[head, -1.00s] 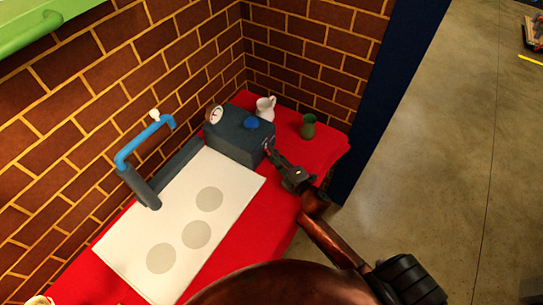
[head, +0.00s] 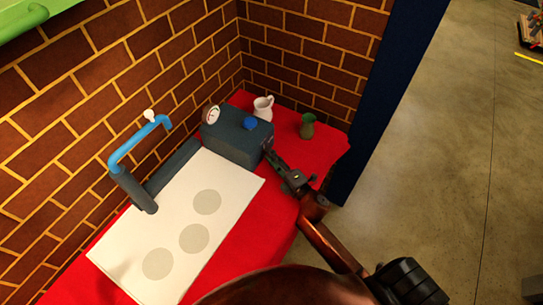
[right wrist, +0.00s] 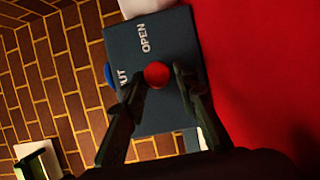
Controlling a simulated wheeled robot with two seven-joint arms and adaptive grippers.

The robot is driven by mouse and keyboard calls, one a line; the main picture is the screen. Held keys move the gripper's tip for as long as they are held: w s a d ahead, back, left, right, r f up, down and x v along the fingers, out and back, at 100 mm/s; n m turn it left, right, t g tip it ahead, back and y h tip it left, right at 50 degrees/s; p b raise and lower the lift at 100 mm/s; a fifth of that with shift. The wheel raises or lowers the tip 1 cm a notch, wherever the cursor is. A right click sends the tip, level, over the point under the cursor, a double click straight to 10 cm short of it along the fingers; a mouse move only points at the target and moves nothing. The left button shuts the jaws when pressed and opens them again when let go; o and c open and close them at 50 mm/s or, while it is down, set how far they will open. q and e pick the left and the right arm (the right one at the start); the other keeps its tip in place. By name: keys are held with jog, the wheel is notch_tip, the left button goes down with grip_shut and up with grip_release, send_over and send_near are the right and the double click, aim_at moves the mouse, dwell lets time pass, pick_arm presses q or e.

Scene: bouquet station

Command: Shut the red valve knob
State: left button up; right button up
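The red valve knob (right wrist: 157,75) is round and sits on the face of a dark blue-grey box (right wrist: 172,35), which also shows in the head view (head: 233,140). The face carries the word OPEN and a partly covered word ending in UT. My right gripper (right wrist: 160,80) has one finger on each side of the knob. The left finger in the picture meets or overlaps the knob's edge; a narrow gap shows on the other side. In the head view my right gripper (head: 269,155) is at the box's right end and the knob is hidden. My left gripper is out of view.
A gauge (head: 212,115) and a blue knob (head: 250,123) are on the box. A white jug (head: 263,107) and a green vase (head: 307,126) stand behind it on the red cloth (head: 325,150). A blue pipe (head: 137,142) and white mat (head: 225,183) are at left.

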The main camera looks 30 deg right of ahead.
jog(key=shift+o, duration=1.3)
jog(key=shift+d, duration=0.1)
jog(key=s, duration=0.4)
jog(key=s+d, duration=0.1)
jog(key=s, duration=0.7)
jog(key=shift+d, duration=0.3)
